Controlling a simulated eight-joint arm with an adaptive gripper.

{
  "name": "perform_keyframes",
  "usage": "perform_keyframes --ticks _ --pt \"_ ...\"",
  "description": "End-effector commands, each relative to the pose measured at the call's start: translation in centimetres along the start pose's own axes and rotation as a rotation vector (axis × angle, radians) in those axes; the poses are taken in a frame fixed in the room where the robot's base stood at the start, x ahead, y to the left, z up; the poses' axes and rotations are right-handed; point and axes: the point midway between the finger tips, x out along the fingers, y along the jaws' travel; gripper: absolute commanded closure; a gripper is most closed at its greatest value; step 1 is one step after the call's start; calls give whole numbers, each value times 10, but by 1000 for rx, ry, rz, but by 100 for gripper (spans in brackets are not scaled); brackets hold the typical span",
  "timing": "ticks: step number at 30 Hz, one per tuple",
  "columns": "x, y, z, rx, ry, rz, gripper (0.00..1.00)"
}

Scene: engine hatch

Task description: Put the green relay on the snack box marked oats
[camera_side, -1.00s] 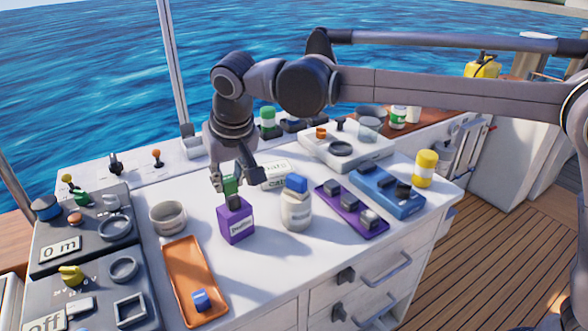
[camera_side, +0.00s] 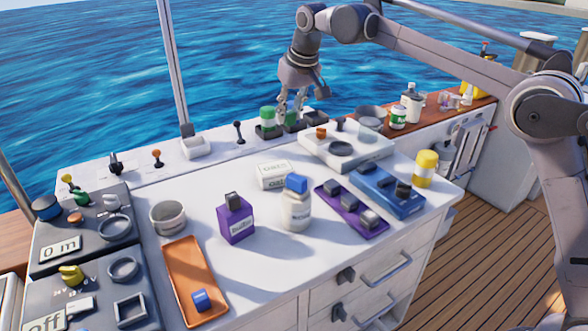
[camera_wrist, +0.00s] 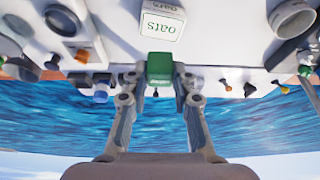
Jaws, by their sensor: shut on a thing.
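My gripper (camera_side: 291,112) is shut on the green relay (camera_side: 290,119) near the back edge of the counter. In the wrist view the relay (camera_wrist: 160,67) sits between the two fingertips (camera_wrist: 159,78). The snack box marked oats (camera_side: 273,176) is a white box lying mid-counter, in front of the gripper and a little left in the side view. Its top looks bare. In the wrist view the oats box (camera_wrist: 161,24) appears upside down beyond the relay, apart from it.
A white panel (camera_side: 345,149) lies to the right.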

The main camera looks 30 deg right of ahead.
Motion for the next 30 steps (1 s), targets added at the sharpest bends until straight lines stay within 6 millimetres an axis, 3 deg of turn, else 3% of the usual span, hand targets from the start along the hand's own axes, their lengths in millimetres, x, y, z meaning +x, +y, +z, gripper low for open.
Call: perform_keyframes --ticks 1,3,12,26,30 --pt "2 22 -6 7 3 2 100" --pt "4 42 -12 5 6 1 100" --pt "10 109 -25 4 18 2 100" --pt "54 103 -7 0 17 1 100" --pt "66 91 -8 -2 17 0 100"
